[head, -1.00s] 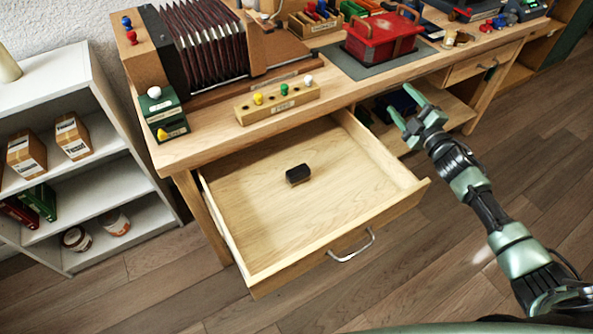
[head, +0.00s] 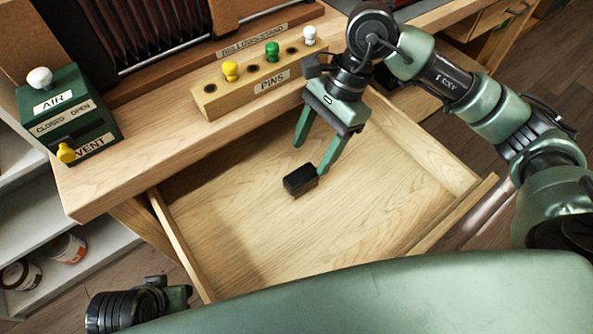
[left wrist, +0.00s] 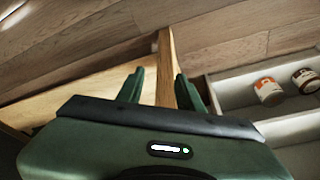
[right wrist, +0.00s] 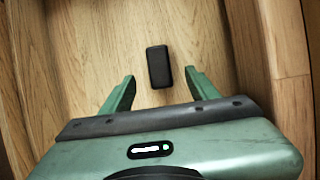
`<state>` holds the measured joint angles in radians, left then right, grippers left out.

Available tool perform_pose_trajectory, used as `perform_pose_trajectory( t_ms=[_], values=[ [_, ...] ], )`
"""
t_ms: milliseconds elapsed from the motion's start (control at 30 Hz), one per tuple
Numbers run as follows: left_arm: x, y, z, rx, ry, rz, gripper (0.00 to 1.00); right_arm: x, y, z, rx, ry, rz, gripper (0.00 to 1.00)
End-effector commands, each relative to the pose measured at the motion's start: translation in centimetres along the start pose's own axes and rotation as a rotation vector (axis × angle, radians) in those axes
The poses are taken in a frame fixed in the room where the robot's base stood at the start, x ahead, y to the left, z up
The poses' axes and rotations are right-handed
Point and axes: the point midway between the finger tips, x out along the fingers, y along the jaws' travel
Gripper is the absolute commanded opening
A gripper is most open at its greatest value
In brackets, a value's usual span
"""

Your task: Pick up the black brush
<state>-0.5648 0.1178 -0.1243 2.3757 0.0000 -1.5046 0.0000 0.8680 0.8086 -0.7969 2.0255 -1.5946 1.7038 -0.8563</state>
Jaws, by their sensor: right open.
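The black brush (head: 300,180) is a small dark block with a thin wooden-coloured lower part, lying on the floor of the open drawer (head: 235,225). In the right wrist view the brush (right wrist: 158,67) lies ahead of and between the finger lines. My right gripper (head: 312,157) is open and empty above the drawer, its fingers pointing down toward the brush. It also shows in the right wrist view (right wrist: 160,88). My left gripper (left wrist: 157,82) is open in the left wrist view, with the drawer's wall edge (left wrist: 166,70) showing between its fingers.
A pin block (head: 255,85) with yellow, green and white pins stands on the bench above the drawer. A green valve box (head: 70,115) stands at the left. Shelves with jars (left wrist: 268,92) are beside the left gripper. The drawer is otherwise empty.

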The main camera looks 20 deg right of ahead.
Motion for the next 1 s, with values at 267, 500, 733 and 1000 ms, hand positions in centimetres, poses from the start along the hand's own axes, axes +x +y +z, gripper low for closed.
perform_pose_trajectory(
  t_ms=[267, 500, 733, 1000],
  values=[
    [-1.6, -0.1, 0.0, -0.001, 0.010, -0.002, 0.36, 3.1, 0.1, -0.1, -0.004, 0.008, 0.004, 0.60],
    [-2.2, -0.1, 0.1, -0.001, 0.013, -0.002, 0.36, 6.7, 0.1, -0.1, -0.002, 0.006, 0.004, 0.60],
    [-2.1, -0.1, 0.1, -0.001, 0.014, -0.002, 0.36, 7.6, 0.1, -0.1, -0.002, 0.007, 0.001, 0.60],
    [-2.1, -0.1, 0.1, -0.001, 0.014, -0.003, 0.36, 7.6, 0.1, -0.1, -0.002, 0.006, 0.001, 0.18]
  ],
)
